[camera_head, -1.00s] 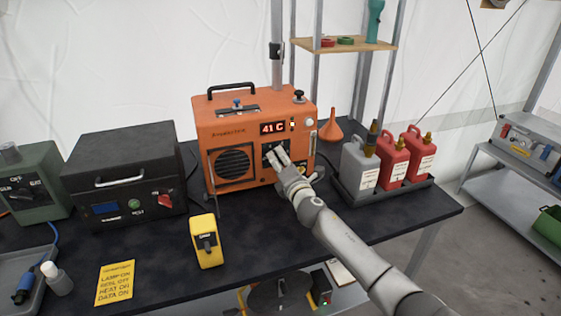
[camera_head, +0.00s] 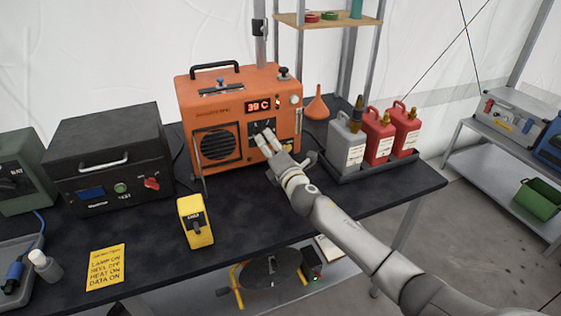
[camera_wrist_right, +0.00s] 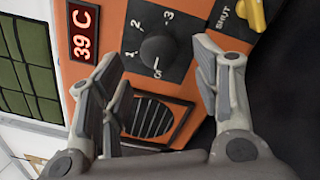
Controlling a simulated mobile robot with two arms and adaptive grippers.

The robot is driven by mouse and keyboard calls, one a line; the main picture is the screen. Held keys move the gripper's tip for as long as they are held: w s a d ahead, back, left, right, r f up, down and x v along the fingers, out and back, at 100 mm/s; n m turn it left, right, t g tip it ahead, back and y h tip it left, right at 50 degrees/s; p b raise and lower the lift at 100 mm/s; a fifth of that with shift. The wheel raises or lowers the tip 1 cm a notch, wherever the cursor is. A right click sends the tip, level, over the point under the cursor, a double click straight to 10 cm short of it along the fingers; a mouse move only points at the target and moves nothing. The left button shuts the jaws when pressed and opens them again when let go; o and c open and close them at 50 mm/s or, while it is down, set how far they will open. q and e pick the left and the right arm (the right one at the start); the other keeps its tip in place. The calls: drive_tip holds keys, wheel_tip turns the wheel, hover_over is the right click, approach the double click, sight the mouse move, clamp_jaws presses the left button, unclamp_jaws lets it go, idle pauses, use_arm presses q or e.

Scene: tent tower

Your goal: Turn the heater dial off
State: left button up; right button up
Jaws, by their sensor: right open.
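The orange heater (camera_head: 185,110) stands at the back of the dark table, its red display (camera_head: 258,106) reading 39 C. In the right wrist view the round dark heater dial (camera_wrist_right: 158,50) sits on a black panel marked 1, 2, 3 and OFF. My left gripper is out of view.
A black box with a red knob (camera_head: 152,183) and a yellow device (camera_head: 195,222) stand left of my arm. A grey can (camera_head: 345,145) and red cans (camera_head: 379,138) sit in a tray to the right. A yellow note (camera_head: 106,267) lies at the front left.

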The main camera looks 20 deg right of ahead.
drive_tip(key=s, duration=0.8)
drive_tip(key=shift+s+d, duration=0.15)
drive_tip(key=shift+s, duration=0.05)
drive_tip(key=shift+f, duration=0.2)
